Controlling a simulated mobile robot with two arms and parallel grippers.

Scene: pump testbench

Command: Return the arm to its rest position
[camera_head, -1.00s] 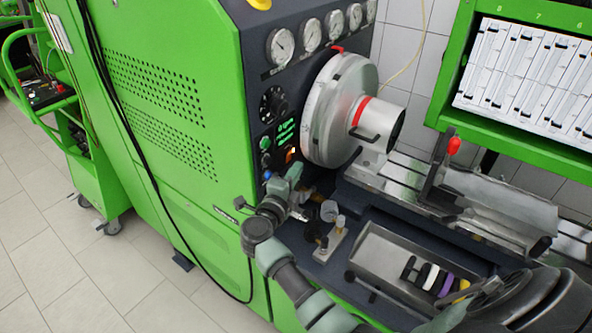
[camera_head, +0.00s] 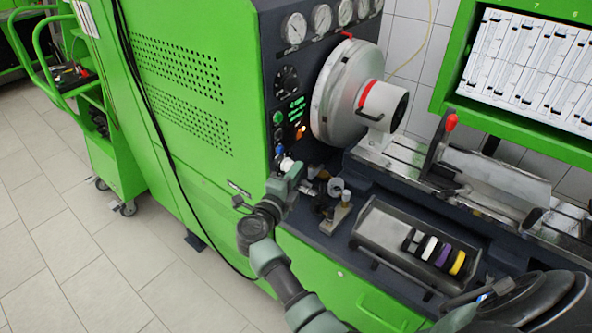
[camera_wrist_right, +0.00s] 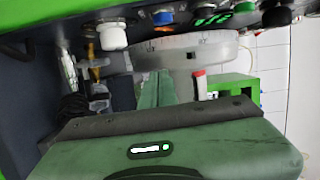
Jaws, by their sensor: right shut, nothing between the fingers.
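My right arm (camera_head: 268,256) reaches up from the bottom middle of the head view. My right gripper (camera_head: 293,172) is shut and empty, just in front of the control panel (camera_head: 288,120) of the green test bench. A white knob (camera_head: 287,163) shows right beside its tip; I cannot tell whether they touch. In the right wrist view the green gripper body fills the lower part, and its fingers (camera_wrist_right: 156,88) point at the bench. There the white knob (camera_wrist_right: 112,36) is above and left of the fingers, apart from them in the picture. My left gripper is not in view.
A round metal drum (camera_head: 340,92) projects beside the panel. Metal fittings (camera_head: 325,190) and a tray (camera_head: 378,262) holding several coloured rings stand near the arm. A red-knobbed lever (camera_head: 443,135) rises at the right. The tiled floor (camera_head: 60,260) at the left is free.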

